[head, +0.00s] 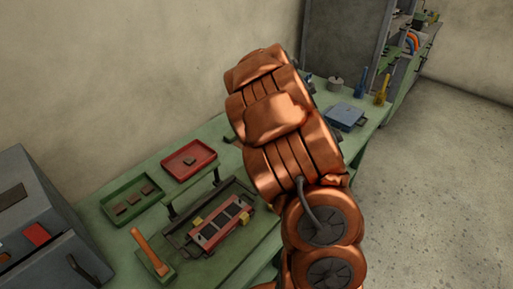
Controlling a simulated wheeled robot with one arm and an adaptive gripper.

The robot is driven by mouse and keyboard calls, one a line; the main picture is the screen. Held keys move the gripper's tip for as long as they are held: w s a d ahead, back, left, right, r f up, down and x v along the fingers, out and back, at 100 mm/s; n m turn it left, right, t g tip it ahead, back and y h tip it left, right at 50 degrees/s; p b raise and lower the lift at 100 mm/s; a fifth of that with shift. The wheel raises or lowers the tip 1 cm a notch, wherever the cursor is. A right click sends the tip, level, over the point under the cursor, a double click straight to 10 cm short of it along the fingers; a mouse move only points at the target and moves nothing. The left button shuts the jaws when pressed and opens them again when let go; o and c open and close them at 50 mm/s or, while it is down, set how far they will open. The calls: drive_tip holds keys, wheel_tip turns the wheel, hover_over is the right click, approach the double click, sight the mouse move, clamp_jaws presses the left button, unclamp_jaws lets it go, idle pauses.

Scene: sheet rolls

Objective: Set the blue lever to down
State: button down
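A slim blue upright piece (360,83), which looks like the blue lever, stands at the far right end of the green bench, beside a similar yellow piece (381,91). It is small in view, and its exact angle and base are hard to make out. My copper-coloured arm rises through the middle of the head view and covers part of the bench to the left of the blue piece. My gripper is not visible; it is hidden behind the arm or out of view.
A grey machine (25,195) stands left. Floor at right is clear.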

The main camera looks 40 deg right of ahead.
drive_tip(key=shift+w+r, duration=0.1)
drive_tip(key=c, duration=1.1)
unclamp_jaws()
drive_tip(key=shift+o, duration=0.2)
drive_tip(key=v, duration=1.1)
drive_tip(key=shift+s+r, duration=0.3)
